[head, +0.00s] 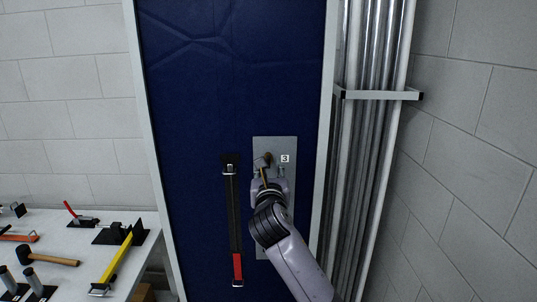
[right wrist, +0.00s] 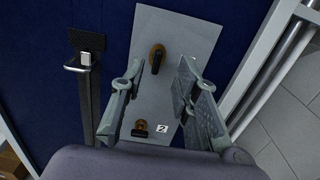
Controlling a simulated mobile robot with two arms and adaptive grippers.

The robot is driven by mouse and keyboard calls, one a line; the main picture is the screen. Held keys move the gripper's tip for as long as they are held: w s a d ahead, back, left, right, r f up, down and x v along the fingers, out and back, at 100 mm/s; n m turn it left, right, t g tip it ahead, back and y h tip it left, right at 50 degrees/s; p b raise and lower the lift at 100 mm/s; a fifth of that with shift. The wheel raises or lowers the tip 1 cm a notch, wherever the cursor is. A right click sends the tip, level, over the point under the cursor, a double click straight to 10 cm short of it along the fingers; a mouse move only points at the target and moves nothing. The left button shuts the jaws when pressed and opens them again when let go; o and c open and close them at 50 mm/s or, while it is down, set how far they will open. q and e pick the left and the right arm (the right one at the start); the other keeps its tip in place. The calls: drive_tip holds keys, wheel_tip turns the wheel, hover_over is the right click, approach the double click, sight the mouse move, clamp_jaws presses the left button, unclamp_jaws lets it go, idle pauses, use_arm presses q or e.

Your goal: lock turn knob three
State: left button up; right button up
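A grey plate (head: 290,147) is mounted on a dark blue panel, with a white label "3" (head: 285,158) near its top. Knob three (head: 265,159) is beside that label, partly covered by my right gripper (head: 266,178). In the right wrist view the upper knob (right wrist: 157,58) has a brass-coloured base and a black handle, close to upright and slightly tilted. My right gripper (right wrist: 160,76) is open, its fingers on either side of the plate's middle, with the knob between and just beyond the tips. Contact is not visible. My left gripper is out of view.
A lower knob (right wrist: 141,128) with label "2" (right wrist: 163,128) sits between the finger bases. A black bar with a red end (head: 235,215) hangs left of the plate. Metal pipes (head: 370,150) stand right of the panel. A table (head: 60,235) with several tools stands left.

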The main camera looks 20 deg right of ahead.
sight(268, 158)
drive_tip(key=p+x, duration=0.1)
drive_tip(key=x, duration=0.6)
drive_tip(key=shift+w+f+p, duration=0.1)
drive_tip(key=shift+w+p, duration=0.05)
drive_tip(key=shift+p, duration=0.15)
clamp_jaws()
